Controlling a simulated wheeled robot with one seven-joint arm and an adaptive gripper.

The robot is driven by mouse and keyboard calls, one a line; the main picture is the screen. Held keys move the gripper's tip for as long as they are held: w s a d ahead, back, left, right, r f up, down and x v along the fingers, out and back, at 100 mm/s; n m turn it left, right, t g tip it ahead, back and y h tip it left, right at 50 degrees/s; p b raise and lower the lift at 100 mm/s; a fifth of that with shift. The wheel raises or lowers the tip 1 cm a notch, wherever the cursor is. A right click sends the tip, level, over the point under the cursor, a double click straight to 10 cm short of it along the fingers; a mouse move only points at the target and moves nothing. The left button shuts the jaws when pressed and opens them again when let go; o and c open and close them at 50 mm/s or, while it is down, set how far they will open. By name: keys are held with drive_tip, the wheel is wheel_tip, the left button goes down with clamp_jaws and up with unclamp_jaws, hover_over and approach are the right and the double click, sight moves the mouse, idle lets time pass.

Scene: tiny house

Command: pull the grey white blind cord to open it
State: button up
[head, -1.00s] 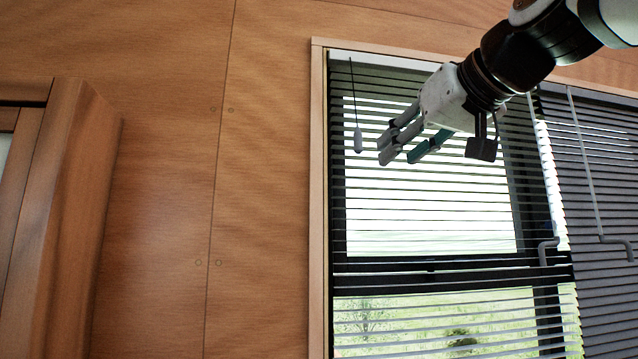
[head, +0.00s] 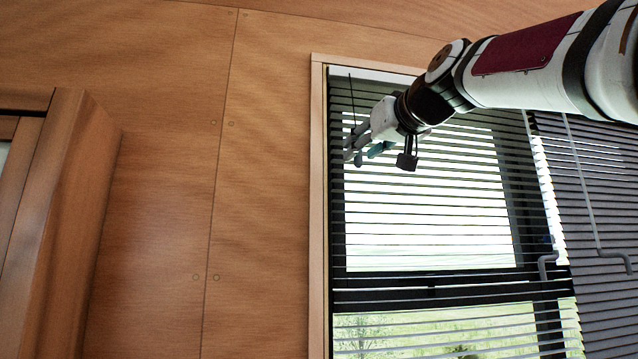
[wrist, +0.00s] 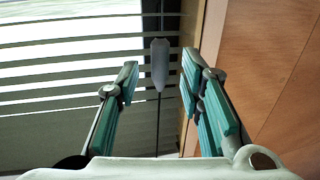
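The cord (head: 351,95) hangs as a thin dark line near the left edge of the window blind (head: 430,219). Its grey-white pull (wrist: 160,64) shows in the wrist view, between the finger pairs in the picture, with the dark cord running down from it. Whether the pull lies between the fingertips in depth or just beyond them I cannot tell. My gripper (head: 354,156) is open at the cord, its fingers spread on both sides. The fingers hide the pull in the head view. The blind is lowered with its slats apart, and daylight shows through.
A wooden window frame (head: 317,210) runs close to the left of the cord, beside a flat wooden wall (head: 160,180). A second blind (head: 600,200) with a grey wand (head: 585,170) is at the right. A wooden door frame (head: 60,200) stands at far left.

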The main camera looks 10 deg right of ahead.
drive_tip(key=shift+w+a, duration=0.25)
drive_tip(key=shift+w, duration=1.05)
drive_tip(key=shift+c, duration=0.4)
clamp_jaws()
